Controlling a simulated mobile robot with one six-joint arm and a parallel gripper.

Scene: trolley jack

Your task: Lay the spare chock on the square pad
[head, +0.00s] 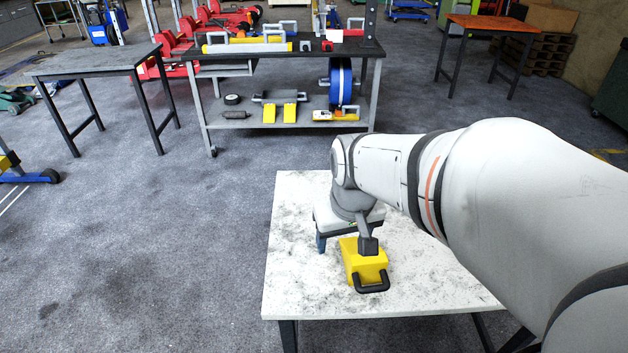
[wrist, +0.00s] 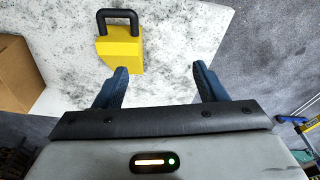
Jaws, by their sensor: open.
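A yellow chock (head: 365,262) with a black loop handle lies on the white-topped table in the head view. It also shows in the wrist view as a yellow block (wrist: 121,47), above and left of the fingers. My gripper (wrist: 160,76) is open, its two blue fingers spread apart with nothing between them. The gripper appears apart from the chock. I cannot make out a square pad in either view.
The white table (head: 300,285) is bare around the chock, with free room at its front left. Behind it stands a workbench (head: 238,124) with tools and several yellow items.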

